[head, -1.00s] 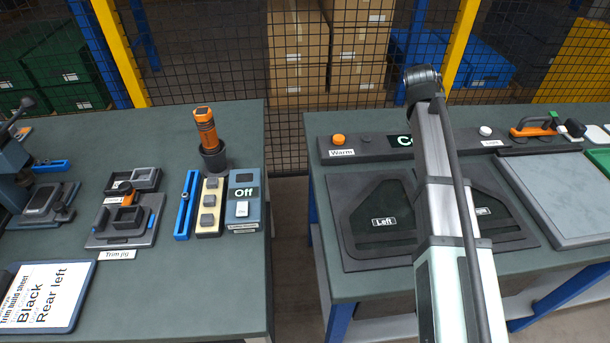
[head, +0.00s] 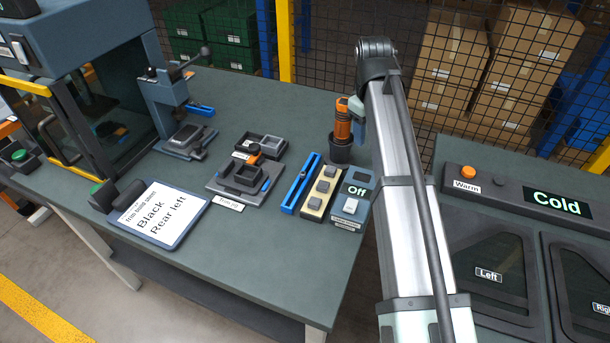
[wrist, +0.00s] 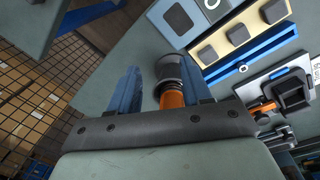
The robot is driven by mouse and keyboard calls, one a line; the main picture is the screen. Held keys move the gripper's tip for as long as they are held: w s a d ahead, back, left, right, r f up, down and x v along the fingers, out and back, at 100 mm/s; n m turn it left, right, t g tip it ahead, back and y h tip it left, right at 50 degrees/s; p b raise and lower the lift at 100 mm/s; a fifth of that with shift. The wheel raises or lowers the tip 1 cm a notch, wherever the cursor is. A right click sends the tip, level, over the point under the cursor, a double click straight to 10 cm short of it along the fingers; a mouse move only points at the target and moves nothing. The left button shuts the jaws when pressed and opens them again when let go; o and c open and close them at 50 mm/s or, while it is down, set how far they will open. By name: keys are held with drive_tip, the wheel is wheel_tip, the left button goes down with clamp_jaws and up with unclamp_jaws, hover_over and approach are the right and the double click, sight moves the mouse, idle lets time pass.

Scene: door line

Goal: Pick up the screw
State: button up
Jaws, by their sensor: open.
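I cannot make out a screw in either view. My gripper (wrist: 160,68) is open, with its two blue fingers apart. In the wrist view, the orange screwdriver-like tool (wrist: 172,98) shows between the fingers, and they are not closed on it. In the head view, this tool (head: 342,130) stands upright in a black cup (head: 341,151) at the back right of the left bench. My arm partly covers the view beside it, and most of my gripper is hidden there.
Beside the cup are a switch box (head: 351,205) reading Off, a beige block with grey buttons (head: 319,192), a blue rail (head: 301,182) and the trim jig (head: 240,180). A build sheet (head: 160,213) lies left. The bench front is clear.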

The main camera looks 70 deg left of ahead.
drive_tip(key=s+a+r+n+g, duration=0.1)
drive_tip(key=s+a+n, duration=0.1)
drive_tip(key=s, duration=0.5)
drive_tip(key=s+a+r+n, duration=0.1)
drive_tip(key=s+a, duration=0.2)
drive_tip(key=s, duration=0.4)
hover_over(303, 173)
drive_tip(key=shift+n, duration=0.3)
drive_tip(key=f, duration=0.8)
drive_tip(key=shift+w+a+f, duration=0.2)
drive_tip(key=shift+w+a, duration=0.05)
drive_tip(key=shift+w, duration=0.05)
drive_tip(key=shift+s+d+f, duration=0.1)
drive_tip(key=shift+s+f, duration=0.05)
drive_tip(key=shift+f, duration=1.15)
drive_tip(key=shift+s+d+f, duration=0.1)
drive_tip(key=shift+s+f, duration=0.05)
drive_tip(key=shift+f, duration=1.15)
clamp_jaws()
